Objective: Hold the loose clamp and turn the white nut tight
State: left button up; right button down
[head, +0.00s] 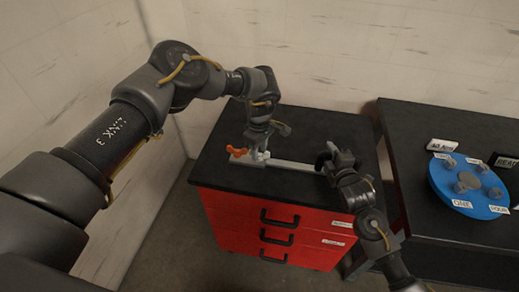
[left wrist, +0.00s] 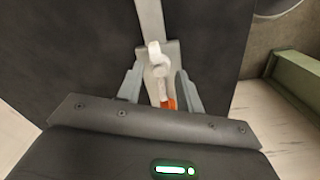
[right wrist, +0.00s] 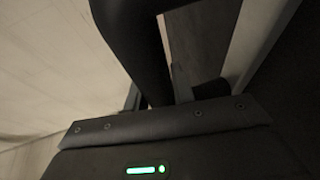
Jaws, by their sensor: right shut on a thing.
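A pale bar clamp lies on the black top of the red cabinet, its light bar (head: 292,165) running left to right. Its left end carries an orange part (head: 236,149) and a white upright piece (head: 259,155). In the left wrist view a white rounded piece (left wrist: 154,54), likely the nut, stands above the orange part (left wrist: 167,103). My left gripper (head: 261,149) points down over this end; its fingers (left wrist: 160,88) are apart on either side, with visible gaps. My right gripper (head: 335,162) is shut on a dark part (right wrist: 140,45) at the bar's right end, likely the clamp.
The red cabinet (head: 318,240) has black drawer handles on its front. To the right, a dark table (head: 415,130) holds a blue round tray (head: 437,178) with several grey pieces and labels. Pale walls stand close behind and at left. The cabinet top is otherwise clear.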

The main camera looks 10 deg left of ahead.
pick_arm(q)
jog(key=shift+r, duration=0.1)
notch_tip(320, 180, up, 12)
dwell(0.4)
pick_arm(e)
jog(key=c, duration=1.1)
grip_release()
